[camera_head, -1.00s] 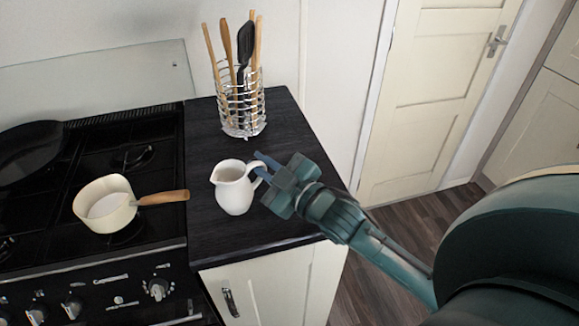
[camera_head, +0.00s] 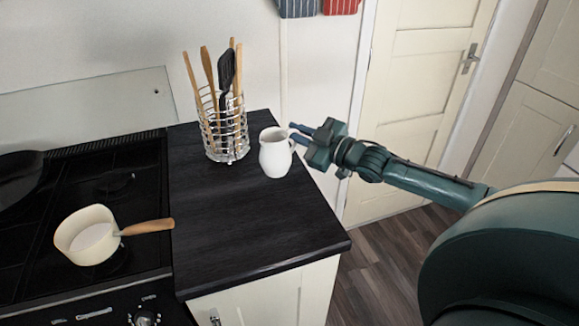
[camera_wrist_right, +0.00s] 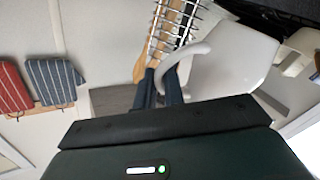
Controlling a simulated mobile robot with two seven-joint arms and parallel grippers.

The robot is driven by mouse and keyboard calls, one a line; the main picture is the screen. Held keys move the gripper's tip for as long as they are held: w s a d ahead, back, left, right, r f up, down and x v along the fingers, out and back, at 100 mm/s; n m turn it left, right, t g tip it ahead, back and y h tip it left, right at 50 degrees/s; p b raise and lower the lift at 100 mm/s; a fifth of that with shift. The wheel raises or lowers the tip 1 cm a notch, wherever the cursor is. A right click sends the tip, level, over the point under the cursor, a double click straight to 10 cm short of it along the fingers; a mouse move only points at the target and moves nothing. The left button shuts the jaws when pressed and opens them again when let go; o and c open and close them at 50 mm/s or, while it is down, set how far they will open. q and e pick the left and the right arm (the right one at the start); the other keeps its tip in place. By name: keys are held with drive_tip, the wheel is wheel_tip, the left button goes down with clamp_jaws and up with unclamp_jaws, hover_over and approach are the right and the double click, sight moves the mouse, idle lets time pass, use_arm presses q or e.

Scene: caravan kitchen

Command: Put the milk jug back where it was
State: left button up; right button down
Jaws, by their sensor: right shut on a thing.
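The white milk jug (camera_head: 274,155) is upright at the back right of the dark worktop (camera_head: 225,215), to the right of the wire utensil holder. I cannot tell whether its base touches the worktop or hangs just above it. My right gripper (camera_head: 294,134) comes in from the right and is shut on the jug's handle. In the right wrist view, its two dark fingers (camera_wrist_right: 160,88) close around the curved handle, with the jug body (camera_wrist_right: 232,62) to the right. My left gripper is not in view.
The wire holder (camera_head: 226,140) with wooden utensils and a black spatula stands just left of the jug. A cream saucepan (camera_head: 88,236) sits on the hob at left. The worktop's front and middle are bare. Striped cloths (camera_head: 297,8) hang on the wall behind.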

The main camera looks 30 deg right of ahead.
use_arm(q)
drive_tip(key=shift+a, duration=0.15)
use_arm(e)
drive_tip(key=shift+f, duration=3.2)
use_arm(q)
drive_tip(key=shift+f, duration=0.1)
use_arm(e)
drive_tip(key=shift+f, duration=0.2)
drive_tip(key=c, duration=1.5)
unclamp_jaws()
drive_tip(key=shift+s+r, duration=0.1)
drive_tip(key=shift+r, duration=0.05)
drive_tip(key=shift+s, duration=0.3)
use_arm(q)
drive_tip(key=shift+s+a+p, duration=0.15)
drive_tip(key=shift+p, duration=0.4)
use_arm(e)
drive_tip(key=v, duration=1.1)
